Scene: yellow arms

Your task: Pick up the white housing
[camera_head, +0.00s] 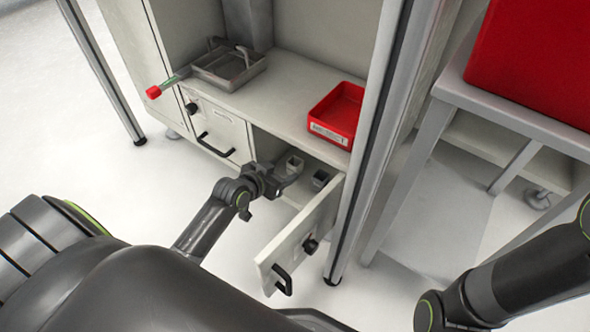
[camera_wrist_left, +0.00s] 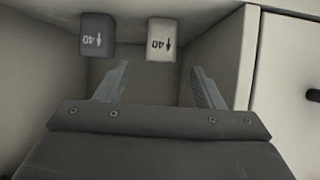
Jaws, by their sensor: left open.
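The white housing (camera_head: 294,164) is a small block inside the open compartment of the cabinet, beside a dark grey housing (camera_head: 321,178). In the left wrist view the white housing (camera_wrist_left: 162,38) shows a dark "40" marking and lies just beyond the fingertips. The dark grey housing (camera_wrist_left: 97,34) is to its left there. My left gripper (camera_head: 288,179) reaches into the compartment. Its fingers (camera_wrist_left: 160,72) are spread and empty, with the white housing roughly in line with the gap. My right arm shows at the lower right, but its gripper is not visible.
The compartment's door or drawer front (camera_head: 300,232), with a black handle, stands open close to my left gripper. A red bin (camera_head: 338,112) and a grey metal tray (camera_head: 229,68) sit on the shelf above. A cabinet post (camera_head: 370,135) stands to the right.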

